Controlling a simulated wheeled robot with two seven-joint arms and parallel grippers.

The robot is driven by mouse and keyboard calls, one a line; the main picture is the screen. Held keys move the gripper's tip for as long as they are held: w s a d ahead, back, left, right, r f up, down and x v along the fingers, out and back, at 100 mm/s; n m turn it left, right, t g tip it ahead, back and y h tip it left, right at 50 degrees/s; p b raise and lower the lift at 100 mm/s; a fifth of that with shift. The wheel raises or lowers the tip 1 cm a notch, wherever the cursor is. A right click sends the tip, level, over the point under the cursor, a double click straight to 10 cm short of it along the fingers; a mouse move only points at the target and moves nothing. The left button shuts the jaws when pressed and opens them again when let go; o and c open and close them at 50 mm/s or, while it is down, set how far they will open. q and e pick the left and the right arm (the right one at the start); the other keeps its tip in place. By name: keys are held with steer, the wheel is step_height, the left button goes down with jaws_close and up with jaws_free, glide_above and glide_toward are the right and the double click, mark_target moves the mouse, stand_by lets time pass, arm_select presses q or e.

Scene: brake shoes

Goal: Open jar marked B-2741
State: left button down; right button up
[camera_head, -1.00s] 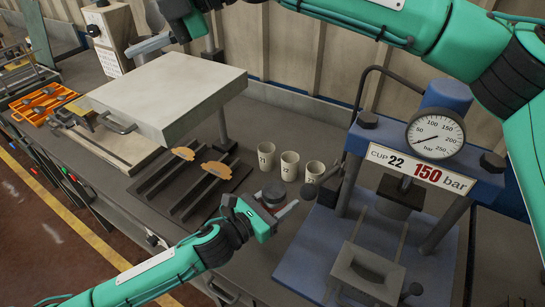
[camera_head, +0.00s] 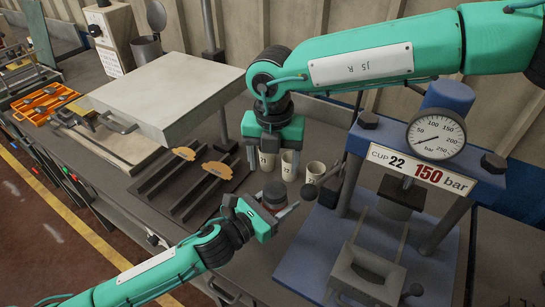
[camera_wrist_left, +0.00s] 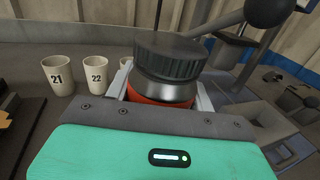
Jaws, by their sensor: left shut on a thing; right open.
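My left gripper (camera_head: 277,210) is shut on a small jar (camera_head: 272,193) and holds it upright near the front middle of the bench. In the left wrist view the jar has a dark ribbed lid (camera_wrist_left: 170,57), a metallic neck and a red-orange body (camera_wrist_left: 158,100) between the fingers. The lid is on the jar. No B-2741 marking is readable from these views. My right gripper (camera_head: 273,168) is open and empty, fingers pointing down, a little behind and above the jar, apart from the lid. It partly covers the cups behind it.
Cup 21 (camera_wrist_left: 62,75), cup 22 (camera_wrist_left: 94,73) and a third cup (camera_head: 314,173) stand in a row behind the jar. A raised plate (camera_head: 170,95) and dark rails with brake shoes (camera_head: 217,170) lie left.

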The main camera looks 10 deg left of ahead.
mark_target(275, 190)
step_height(275, 190, down, 8)
steer(key=shift+r, duration=0.25)
steer(key=c, duration=1)
steer(key=n, duration=0.4)
steer(key=shift+s+a, duration=0.1)
steer(key=n, duration=0.9)
steer(key=shift+r+n, duration=0.1)
steer(key=shift+n, duration=0.3)
steer(key=o, duration=1.1)
steer(key=shift+d, duration=0.2)
